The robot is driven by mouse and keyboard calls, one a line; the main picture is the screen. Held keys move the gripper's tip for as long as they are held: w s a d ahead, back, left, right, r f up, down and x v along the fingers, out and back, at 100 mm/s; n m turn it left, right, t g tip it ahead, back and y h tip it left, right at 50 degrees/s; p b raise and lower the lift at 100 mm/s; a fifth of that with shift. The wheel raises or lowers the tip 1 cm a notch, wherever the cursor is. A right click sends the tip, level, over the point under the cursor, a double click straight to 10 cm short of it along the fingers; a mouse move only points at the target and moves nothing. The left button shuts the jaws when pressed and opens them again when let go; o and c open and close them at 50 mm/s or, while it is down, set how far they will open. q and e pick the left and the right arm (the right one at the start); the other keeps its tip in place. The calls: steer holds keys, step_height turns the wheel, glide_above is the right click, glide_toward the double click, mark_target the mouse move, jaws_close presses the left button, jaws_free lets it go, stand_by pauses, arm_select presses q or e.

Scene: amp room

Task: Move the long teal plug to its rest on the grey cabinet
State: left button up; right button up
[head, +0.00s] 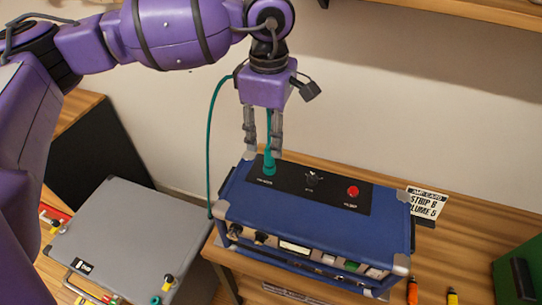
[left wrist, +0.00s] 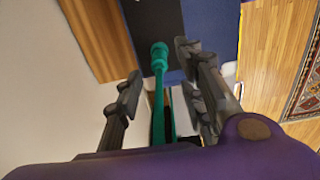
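The long teal plug (head: 269,163) stands upright on the black top panel of the blue amp (head: 300,215), at the panel's left end. Its teal cable (head: 210,130) loops up and down behind. My left gripper (head: 263,148) points down over the plug, with fingers on either side. In the left wrist view the plug (left wrist: 159,58) lies between the open fingers (left wrist: 157,68), with gaps showing on both sides. The grey cabinet (head: 130,235) stands lower left; a small teal ring (head: 155,300) shows near its front edge. My right gripper is out of view.
The amp's panel also bears a black switch (head: 313,180) and a red button (head: 352,191). A white card (head: 428,203) stands at its right. A green box (head: 518,265) is at the far right. Orange and yellow plugs (head: 412,290) are at the table's front. A shelf (head: 480,10) hangs above.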

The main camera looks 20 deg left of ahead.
mark_target(269, 149)
arm_select(q)
step_height(269, 149, down, 6)
steer(key=shift+f+b, duration=0.15)
steer(key=shift+b, duration=0.9)
steer(key=shift+f, duration=0.2)
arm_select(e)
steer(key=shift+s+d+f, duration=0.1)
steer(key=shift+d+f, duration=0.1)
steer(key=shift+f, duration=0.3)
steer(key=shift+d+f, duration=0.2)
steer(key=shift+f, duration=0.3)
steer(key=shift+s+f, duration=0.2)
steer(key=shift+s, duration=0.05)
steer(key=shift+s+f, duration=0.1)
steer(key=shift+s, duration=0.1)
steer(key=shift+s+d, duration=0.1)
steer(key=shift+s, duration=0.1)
